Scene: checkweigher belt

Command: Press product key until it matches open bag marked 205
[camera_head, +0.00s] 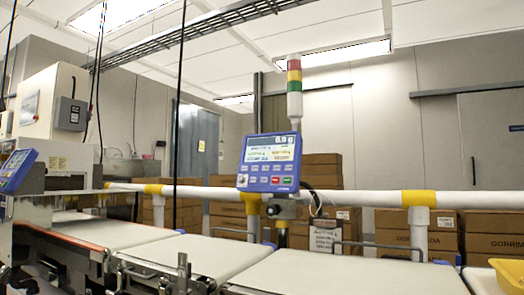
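A blue checkweigher control panel (270,162) stands on a post behind the belts, near the middle of the view. Its screen (271,148) is lit, with a short reading at the top right and coloured fields below, too small to read surely. Two rows of small keys (265,180) sit under the screen, including a green one and a red one. I cannot tell which is the product key. No bag marked 205 can be made out. Neither of my grippers is in view.
White belts (344,272) run across the front and look empty. A white rail (360,198) with yellow joints passes behind them. Cardboard boxes (322,170) are stacked beyond. A second blue panel (15,170) is at the left edge, a yellow object (508,272) at bottom right.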

